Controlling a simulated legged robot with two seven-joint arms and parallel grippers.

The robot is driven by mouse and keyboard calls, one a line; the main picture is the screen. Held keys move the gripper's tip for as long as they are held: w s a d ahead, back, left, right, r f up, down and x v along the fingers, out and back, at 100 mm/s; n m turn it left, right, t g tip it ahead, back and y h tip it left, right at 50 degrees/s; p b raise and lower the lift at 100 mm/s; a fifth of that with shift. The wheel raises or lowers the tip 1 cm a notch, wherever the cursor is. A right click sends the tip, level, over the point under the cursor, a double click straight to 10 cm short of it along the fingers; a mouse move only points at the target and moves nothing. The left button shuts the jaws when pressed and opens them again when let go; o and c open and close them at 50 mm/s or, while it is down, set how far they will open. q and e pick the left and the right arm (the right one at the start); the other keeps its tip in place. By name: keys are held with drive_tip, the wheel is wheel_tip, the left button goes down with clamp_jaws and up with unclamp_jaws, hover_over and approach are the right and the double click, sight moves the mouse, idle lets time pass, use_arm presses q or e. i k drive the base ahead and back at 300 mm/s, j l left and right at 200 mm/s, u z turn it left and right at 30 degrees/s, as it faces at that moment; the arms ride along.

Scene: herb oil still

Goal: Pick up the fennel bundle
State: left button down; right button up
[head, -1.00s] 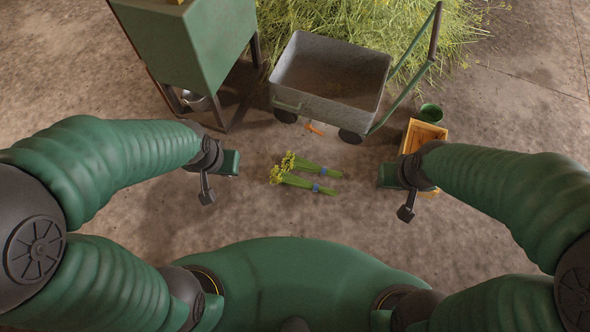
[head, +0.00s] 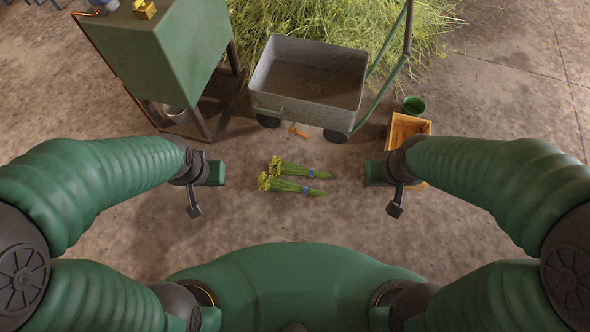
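Two fennel bundles lie side by side on the bare floor in the middle of the head view. Each has green stalks, yellow flower heads at the left end and a blue band towards the right end. The farther fennel bundle (head: 293,168) and the nearer fennel bundle (head: 290,186) lie close together. My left gripper (head: 206,192) is open and empty, left of the flower heads and apart from them. My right gripper (head: 384,192) is open and empty, right of the stalk ends and apart from them.
A grey cart (head: 310,108) stands just beyond the bundles, with an orange-handled tool (head: 298,132) on the floor before it. A green hopper (head: 172,50) on legs stands back left. A wooden crate (head: 424,128) and green bucket (head: 413,105) are behind my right gripper. A plant heap (head: 420,40) lies behind.

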sight(296, 170)
drive_tip(key=i+l+u, duration=0.45)
drive_tip(key=l, duration=0.15)
drive_tip(key=i+l+u, duration=0.25)
drive_tip(key=l, duration=0.15)
drive_tip(key=l+u, duration=0.2)
drive_tip(key=l, duration=0.15)
drive_tip(key=i+l+u, duration=0.25)
drive_tip(key=l, duration=0.2)
drive_tip(key=l+u, duration=0.25)
drive_tip(key=l, duration=0.15)
